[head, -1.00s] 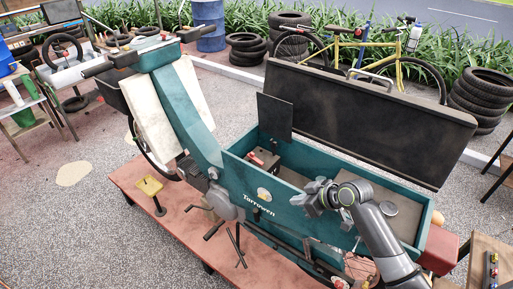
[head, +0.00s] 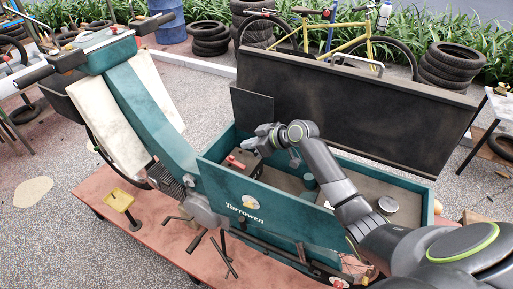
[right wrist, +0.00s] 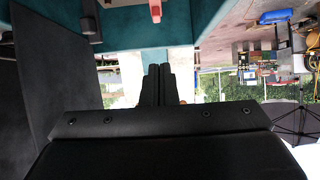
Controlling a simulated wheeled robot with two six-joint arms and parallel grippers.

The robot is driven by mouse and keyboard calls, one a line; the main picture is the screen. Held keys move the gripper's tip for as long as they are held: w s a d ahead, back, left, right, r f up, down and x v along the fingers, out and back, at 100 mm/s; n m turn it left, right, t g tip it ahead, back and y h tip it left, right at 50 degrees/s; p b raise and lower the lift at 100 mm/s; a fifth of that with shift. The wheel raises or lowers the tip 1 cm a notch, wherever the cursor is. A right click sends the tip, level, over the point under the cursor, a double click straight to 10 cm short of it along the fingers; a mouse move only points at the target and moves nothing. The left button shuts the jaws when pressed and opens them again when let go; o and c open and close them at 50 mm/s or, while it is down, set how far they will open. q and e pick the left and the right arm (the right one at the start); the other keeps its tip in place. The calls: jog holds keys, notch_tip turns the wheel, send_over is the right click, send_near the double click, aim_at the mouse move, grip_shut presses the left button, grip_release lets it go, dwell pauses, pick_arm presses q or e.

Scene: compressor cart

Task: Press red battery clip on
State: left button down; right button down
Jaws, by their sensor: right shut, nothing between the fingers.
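The red clip (head: 235,162) lies at the left end of the open teal cart box (head: 285,213), by a battery-like block partly hidden by my gripper. Whether the clip is seated on a terminal cannot be told. In the right wrist view a red piece (right wrist: 155,10) shows at the top edge, cut off by the frame, with a dark post (right wrist: 90,22) to its left. My right gripper (head: 249,145) is over the left part of the box, just right of and above the clip in the picture. Its fingers (right wrist: 157,85) are together and empty. My left gripper is not in view.
The black lid (head: 350,105) stands open along the box's back side, with a dark upright panel (head: 252,107) at its left. The box's middle floor is mostly clear.

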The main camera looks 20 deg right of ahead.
jog(key=b, duration=0.4)
send_over(238, 163)
jog(key=f, duration=0.4)
jog(key=shift+s+d+f, duration=0.1)
jog(key=shift+s+d, duration=0.05)
jog(key=shift+s, duration=0.1)
jog(key=shift+f+b, duration=0.5)
jog(key=shift+f, duration=0.2)
jog(key=shift+w+f+b, duration=0.25)
jog(key=shift+f+b, duration=0.15)
jog(key=shift+f, duration=0.2)
jog(key=shift+s+r, duration=0.1)
jog(key=shift+a, duration=0.2)
